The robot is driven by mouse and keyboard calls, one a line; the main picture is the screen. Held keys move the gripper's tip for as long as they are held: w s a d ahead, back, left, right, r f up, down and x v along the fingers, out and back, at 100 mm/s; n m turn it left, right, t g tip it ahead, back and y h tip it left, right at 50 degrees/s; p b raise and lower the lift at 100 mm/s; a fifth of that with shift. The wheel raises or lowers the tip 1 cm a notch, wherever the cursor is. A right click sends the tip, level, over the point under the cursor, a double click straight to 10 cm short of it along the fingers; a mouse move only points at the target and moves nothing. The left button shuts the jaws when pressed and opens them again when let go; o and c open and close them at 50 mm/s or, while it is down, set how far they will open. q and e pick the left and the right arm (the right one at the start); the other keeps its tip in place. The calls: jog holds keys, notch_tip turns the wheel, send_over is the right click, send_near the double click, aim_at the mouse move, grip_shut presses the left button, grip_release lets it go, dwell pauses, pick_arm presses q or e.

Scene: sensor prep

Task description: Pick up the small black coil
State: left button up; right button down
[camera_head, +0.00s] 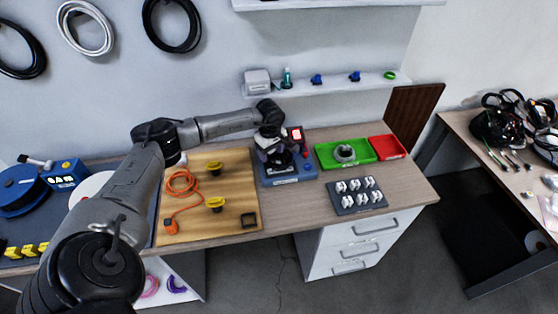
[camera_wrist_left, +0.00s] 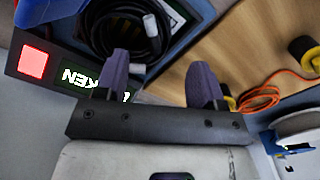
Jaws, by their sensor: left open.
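The small black coil (camera_wrist_left: 122,28) sits on a blue stand in the left wrist view, with light-coloured cable ends beside it. In the head view the coil (camera_head: 281,159) shows partly under my left gripper (camera_head: 275,150). In the wrist view my left gripper (camera_wrist_left: 162,82) is open, its two purple-grey fingers spread with nothing between them. The left finger is near the coil's lower edge, and the coil lies ahead and left of the gap. I cannot tell whether they touch. My right gripper is in neither view.
A display with a red square (camera_head: 295,134) stands close to the gripper. A wooden board (camera_head: 238,167) with an orange cable (camera_head: 182,182) lies left. Right are a green tray (camera_head: 327,158) holding a grey coil, a red tray (camera_head: 388,148) and a dark connector block (camera_head: 357,207).

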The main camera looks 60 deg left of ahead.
aim_at(271, 160)
pick_arm(q)
jog(key=shift+a+f, duration=0.1)
jog(key=shift+f, duration=2.55)
jog(key=shift+c, duration=0.2)
jog(key=c, duration=1)
